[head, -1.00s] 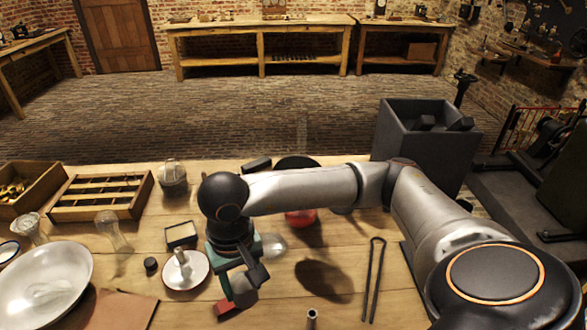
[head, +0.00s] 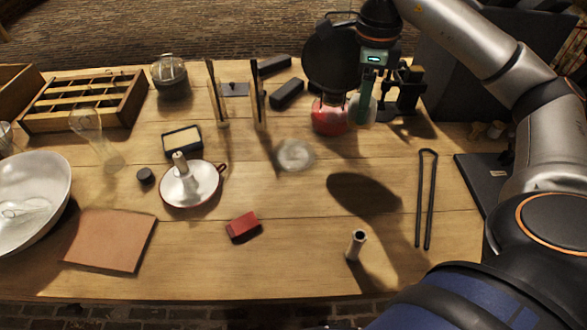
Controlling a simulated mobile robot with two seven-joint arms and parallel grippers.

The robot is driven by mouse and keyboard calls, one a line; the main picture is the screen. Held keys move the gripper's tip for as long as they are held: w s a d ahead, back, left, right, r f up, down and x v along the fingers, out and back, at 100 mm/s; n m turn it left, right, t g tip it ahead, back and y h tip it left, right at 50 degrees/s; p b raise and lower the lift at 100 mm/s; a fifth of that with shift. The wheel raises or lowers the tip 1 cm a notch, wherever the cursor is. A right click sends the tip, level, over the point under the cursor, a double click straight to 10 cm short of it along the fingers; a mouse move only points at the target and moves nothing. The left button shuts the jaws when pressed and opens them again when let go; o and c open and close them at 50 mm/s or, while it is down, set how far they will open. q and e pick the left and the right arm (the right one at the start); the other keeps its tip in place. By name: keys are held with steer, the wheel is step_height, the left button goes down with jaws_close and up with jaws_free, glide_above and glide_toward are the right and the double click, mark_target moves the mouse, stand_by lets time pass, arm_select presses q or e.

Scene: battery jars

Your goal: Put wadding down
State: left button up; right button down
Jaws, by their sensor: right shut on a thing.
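My right gripper (head: 367,88) points down at the back right of the table, just right of a round red vessel (head: 330,117). It is shut on a pale grey-green lump, which appears to be the wadding (head: 362,110). The lump is partly hidden by the fingers and looks close to the red vessel; whether they touch I cannot tell. A whitish, see-through round thing (head: 295,155) lies on the table (head: 290,215) in front and left of it. My left gripper is not in view.
A black round pan-like thing (head: 325,55) and a dark stand (head: 408,92) are close around the gripper. Two upright posts stand left. A candle holder (head: 190,185), red block (head: 243,226), small metal tube (head: 356,244) and tongs (head: 427,200) lie forward. Bare wood lies between them.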

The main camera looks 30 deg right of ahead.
steer(key=shift+s+d+f+m, duration=0.1)
steer(key=shift+d+f+m, duration=0.1)
steer(key=shift+d+m, duration=0.3)
steer(key=shift+a+m, duration=0.2)
steer(key=shift+m, duration=0.1)
steer(key=w+a+f, duration=0.8)
steer(key=w, duration=0.1)
steer(key=shift+a+f, duration=0.15)
steer(key=shift+a, duration=0.2)
steer(key=shift+w+a+f, duration=0.4)
steer(key=shift+f, duration=0.25)
steer(key=shift+f+b, duration=0.3)
steer(key=shift+f, duration=1.25)
steer(key=shift+f, duration=0.2)
steer(key=shift+c, duration=1.5)
jaws_free()
